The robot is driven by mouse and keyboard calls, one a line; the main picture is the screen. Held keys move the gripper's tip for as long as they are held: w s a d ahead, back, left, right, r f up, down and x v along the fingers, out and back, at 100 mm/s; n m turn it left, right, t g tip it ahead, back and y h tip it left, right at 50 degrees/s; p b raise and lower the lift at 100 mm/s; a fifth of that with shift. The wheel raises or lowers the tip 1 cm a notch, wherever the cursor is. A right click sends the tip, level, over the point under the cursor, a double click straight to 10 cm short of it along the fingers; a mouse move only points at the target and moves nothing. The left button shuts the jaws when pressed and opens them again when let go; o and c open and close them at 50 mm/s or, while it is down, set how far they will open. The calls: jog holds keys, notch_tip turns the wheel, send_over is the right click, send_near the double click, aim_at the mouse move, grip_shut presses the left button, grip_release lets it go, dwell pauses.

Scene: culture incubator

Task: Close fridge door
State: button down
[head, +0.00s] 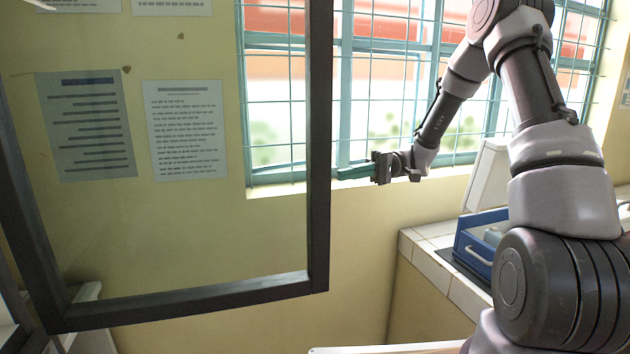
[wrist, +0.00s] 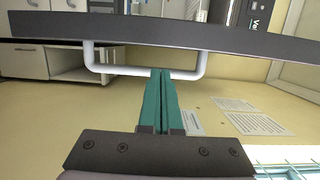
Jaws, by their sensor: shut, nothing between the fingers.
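The fridge door (head: 318,150) is a glass pane in a dark frame. It stands open across the left half of the head view, with the wall showing through the glass. In the wrist view the door (wrist: 230,38) is a dark bar seen edge-on, with a white U-shaped handle (wrist: 98,70). My gripper (head: 340,173) is to the right of the door frame in the head view. In the wrist view its teal fingers (wrist: 161,73) are shut with nothing between them, and their tips overlap the handle's bar. I cannot tell whether they touch it.
A barred window (head: 390,90) is behind my arm. A tiled counter (head: 440,275) at the right holds a blue box (head: 480,240). Printed sheets (head: 185,130) hang on the yellow wall. White cabinets (wrist: 75,62) show in the wrist view.

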aim_at(311, 181)
jog(key=x, duration=1)
